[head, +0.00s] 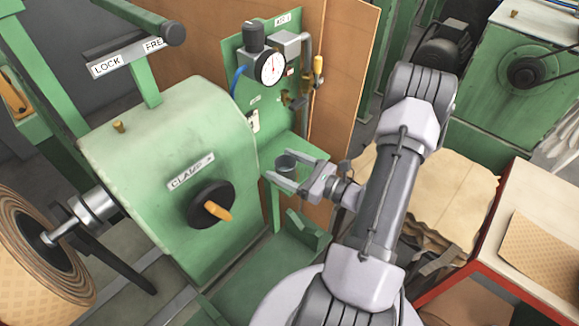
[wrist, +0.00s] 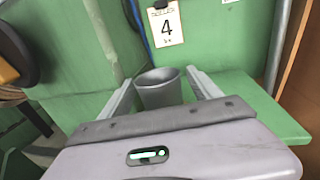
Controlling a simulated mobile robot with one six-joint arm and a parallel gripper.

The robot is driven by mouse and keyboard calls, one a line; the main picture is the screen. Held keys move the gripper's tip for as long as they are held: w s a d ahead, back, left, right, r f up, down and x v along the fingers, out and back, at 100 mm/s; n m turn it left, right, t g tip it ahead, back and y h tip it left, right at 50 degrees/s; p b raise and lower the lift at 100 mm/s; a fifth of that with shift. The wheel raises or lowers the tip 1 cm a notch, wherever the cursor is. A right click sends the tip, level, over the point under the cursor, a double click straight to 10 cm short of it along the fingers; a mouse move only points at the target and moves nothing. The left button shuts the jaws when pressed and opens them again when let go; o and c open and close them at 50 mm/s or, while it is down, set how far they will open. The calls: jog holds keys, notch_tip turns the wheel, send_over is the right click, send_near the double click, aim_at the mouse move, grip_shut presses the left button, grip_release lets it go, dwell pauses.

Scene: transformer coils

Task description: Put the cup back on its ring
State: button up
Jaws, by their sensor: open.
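A small grey cup (head: 286,162) stands at the small green shelf (head: 308,154) below the gauge panel. My gripper (head: 277,163) is open, with one finger on each side of the cup. In the wrist view the cup (wrist: 160,92) is upright and its open mouth shows between the two fingers (wrist: 158,76). A gap shows on the right of the cup; whether the left finger touches it I cannot tell. The cup's foot is hidden behind my gripper's body, and no ring can be made out under it.
The green machine housing with a black clamp knob (head: 208,204) stands left of the shelf. A gauge (head: 270,68) and pipes are above it. The shelf's right part (wrist: 262,108) is bare.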

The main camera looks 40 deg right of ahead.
jog(key=shift+s+d+r, duration=0.1)
jog(key=shift+s+r, duration=0.1)
jog(key=shift+r, duration=0.05)
jog(key=p+v, duration=0.2)
jog(key=v, duration=0.9)
jog(key=shift+s, duration=0.3)
jog(key=shift+f, duration=0.1)
